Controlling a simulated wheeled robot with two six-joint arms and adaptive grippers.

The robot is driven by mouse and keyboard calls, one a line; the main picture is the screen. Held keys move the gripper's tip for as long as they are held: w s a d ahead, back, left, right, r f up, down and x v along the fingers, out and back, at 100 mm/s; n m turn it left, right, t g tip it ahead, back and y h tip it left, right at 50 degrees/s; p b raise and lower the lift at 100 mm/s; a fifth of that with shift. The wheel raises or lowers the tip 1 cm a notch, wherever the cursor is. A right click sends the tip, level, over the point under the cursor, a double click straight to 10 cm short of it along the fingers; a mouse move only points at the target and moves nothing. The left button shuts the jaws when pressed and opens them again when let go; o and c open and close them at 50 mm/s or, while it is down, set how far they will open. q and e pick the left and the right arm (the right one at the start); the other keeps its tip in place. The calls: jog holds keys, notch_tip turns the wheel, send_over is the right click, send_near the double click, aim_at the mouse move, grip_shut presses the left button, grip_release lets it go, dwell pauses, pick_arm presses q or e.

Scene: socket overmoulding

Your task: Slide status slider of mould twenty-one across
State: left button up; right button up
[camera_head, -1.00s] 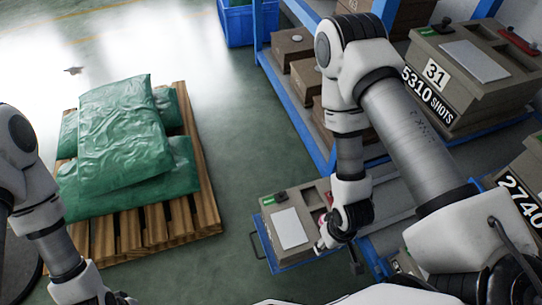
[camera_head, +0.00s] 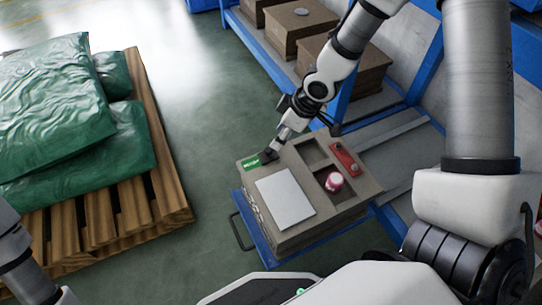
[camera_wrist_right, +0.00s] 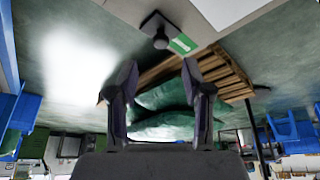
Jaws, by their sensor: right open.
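The mould (camera_head: 318,222) is a grey-brown block on a blue pull-out shelf; I cannot read its number. On its top far-left corner is the status slider, with a green label (camera_head: 247,162) and a dark knob partly hidden by my gripper. My right gripper (camera_head: 274,150) is at that corner, reaching down from above. In the right wrist view, its open, empty fingers (camera_wrist_right: 160,68) point towards the dark slider knob (camera_wrist_right: 160,41), which appears just beyond the fingertips. I cannot tell whether they touch. My left arm shows at the lower left, its gripper out of frame.
The mould's top also carries a white sheet (camera_head: 285,198), a pink-and-white round item (camera_head: 334,182) and a red part (camera_head: 344,157). A blue rack (camera_head: 424,75) with boxes stands behind. Green sacks (camera_head: 60,110) lie on a wooden pallet (camera_head: 165,190) at left, with clear floor between.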

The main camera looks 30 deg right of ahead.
aim_at(268, 150)
jog(key=b+x, duration=0.2)
jog(key=x, duration=0.5)
jog(key=shift+a+r, duration=0.1)
grip_shut()
